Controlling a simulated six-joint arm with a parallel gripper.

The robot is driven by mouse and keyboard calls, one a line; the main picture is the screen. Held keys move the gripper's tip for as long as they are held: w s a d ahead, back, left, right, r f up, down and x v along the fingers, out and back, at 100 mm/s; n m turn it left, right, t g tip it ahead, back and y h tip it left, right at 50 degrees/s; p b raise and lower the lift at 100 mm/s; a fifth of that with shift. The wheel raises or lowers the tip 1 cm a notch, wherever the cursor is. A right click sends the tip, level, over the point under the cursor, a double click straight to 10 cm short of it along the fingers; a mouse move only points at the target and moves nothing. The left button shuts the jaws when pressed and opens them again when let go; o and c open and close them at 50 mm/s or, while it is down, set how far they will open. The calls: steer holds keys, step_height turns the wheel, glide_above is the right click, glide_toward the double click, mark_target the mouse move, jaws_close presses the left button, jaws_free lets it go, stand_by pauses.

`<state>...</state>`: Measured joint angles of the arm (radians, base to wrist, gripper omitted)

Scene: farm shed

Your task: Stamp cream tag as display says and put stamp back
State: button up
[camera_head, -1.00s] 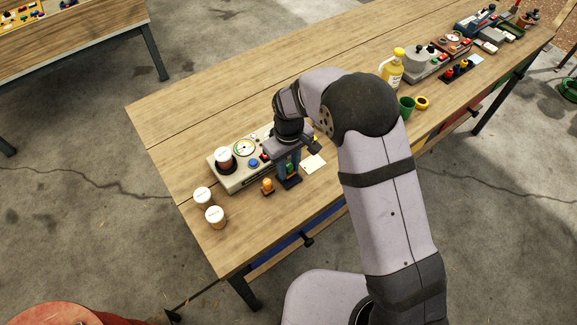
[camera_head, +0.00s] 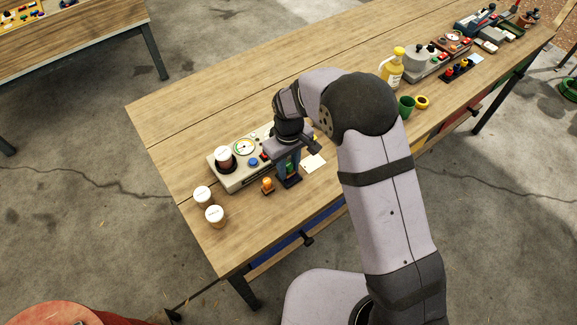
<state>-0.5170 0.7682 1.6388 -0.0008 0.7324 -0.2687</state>
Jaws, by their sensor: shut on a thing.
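My gripper (camera_head: 288,166) points down at the front of the bench, shut on a green stamp (camera_head: 291,169). The stamp is partly hidden by the fingers. It is at a small dark stand (camera_head: 291,183); I cannot tell whether it is seated there or slightly raised. An orange stamp (camera_head: 267,184) stands on its own small dark base to the left. The cream tag (camera_head: 313,163) lies flat on the bench just right of my gripper. No mark on it can be made out. A display showing which stamp to use cannot be made out.
Two white-lidded jars (camera_head: 203,196) (camera_head: 215,215) stand at the left. The bench's back is clear.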

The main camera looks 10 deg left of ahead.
steer(key=shift+s, duration=0.1)
stand_by(0.5)
steer(key=shift+r+p, duration=2.75)
steer(key=shift+r, duration=0.75)
glide_above(312, 162)
steer(key=shift+f+p, duration=0.4)
steer(key=shift+f, duration=0.15)
steer(key=shift+f, duration=0.1)
steer(key=shift+f+b, duration=2.05)
steer(key=shift+f, duration=0.8)
steer(key=shift+f+b, duration=0.35)
steer(key=shift+f, duration=0.2)
steer(key=shift+f, duration=0.15)
